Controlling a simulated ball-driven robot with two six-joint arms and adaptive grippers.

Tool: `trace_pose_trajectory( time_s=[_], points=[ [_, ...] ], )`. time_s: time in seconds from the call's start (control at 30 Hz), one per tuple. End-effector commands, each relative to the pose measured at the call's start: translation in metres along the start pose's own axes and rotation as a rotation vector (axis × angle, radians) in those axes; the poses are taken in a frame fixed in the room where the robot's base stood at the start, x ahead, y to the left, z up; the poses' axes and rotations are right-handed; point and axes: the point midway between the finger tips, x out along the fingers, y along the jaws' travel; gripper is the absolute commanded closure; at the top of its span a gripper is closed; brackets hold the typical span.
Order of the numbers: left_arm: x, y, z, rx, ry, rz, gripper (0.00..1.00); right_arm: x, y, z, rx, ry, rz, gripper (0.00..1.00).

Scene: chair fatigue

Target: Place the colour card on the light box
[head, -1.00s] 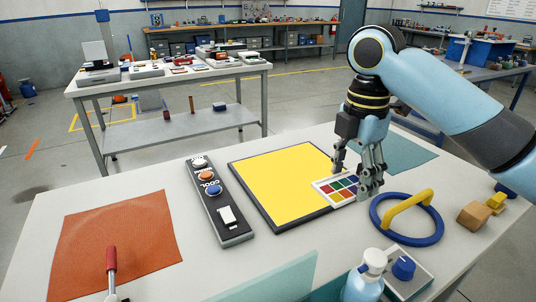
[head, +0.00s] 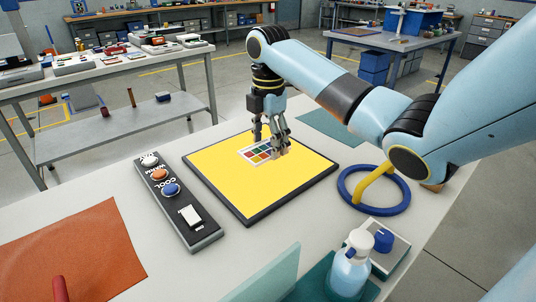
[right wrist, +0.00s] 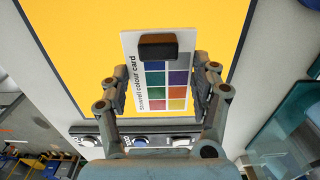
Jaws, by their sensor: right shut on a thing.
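The colour card (head: 259,153), white with a grid of coloured patches, is over the yellow lit top of the light box (head: 250,190), towards its back half. My right gripper (head: 271,146) is shut on the card. In the right wrist view the fingers (right wrist: 162,92) are at the two sides of the card (right wrist: 153,78), which carries a dark block near one end. The yellow panel (right wrist: 80,60) lies behind it. I cannot tell whether the card touches the panel. My left gripper is not in view.
A control strip (head: 178,200) with knobs and a switch lies left of the light box. A blue ring with a yellow handle (head: 374,189) lies to the right. A pump bottle (head: 350,268) stands in front. An orange mat (head: 75,250) lies front left.

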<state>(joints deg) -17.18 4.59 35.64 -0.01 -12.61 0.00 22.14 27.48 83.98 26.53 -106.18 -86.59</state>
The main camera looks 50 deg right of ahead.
Motion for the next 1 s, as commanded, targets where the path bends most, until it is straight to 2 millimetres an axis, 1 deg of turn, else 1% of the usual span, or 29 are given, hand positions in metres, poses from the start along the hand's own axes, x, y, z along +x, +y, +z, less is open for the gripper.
trace_pose_trajectory(
  time_s=[0.07, 0.2, 0.3, 0.63, 0.67, 0.7, 0.83, 1.0],
  points=[
    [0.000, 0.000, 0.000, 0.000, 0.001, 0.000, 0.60, 0.007, 0.000, 0.000, 0.000, 0.001, -0.002, 0.69],
    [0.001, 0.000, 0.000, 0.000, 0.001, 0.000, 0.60, 0.029, -0.001, 0.000, 0.002, 0.001, -0.004, 0.69],
    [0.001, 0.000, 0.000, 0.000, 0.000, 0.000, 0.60, 0.040, -0.001, 0.000, 0.001, 0.001, -0.002, 0.69],
    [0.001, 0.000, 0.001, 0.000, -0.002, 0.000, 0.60, 0.042, -0.001, 0.000, 0.001, 0.000, 0.000, 0.69],
    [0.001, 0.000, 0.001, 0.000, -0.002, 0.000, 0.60, 0.042, -0.001, 0.000, 0.001, 0.000, 0.000, 0.35],
    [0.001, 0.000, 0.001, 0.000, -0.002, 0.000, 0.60, 0.042, -0.001, 0.000, 0.001, 0.000, 0.000, 0.30],
    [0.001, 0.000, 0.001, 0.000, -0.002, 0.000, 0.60, 0.042, -0.001, 0.000, 0.001, 0.000, 0.000, 0.13],
    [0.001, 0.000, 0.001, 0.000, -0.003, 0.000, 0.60, 0.042, -0.001, 0.000, 0.001, 0.000, 0.000, 0.13]
  ],
)
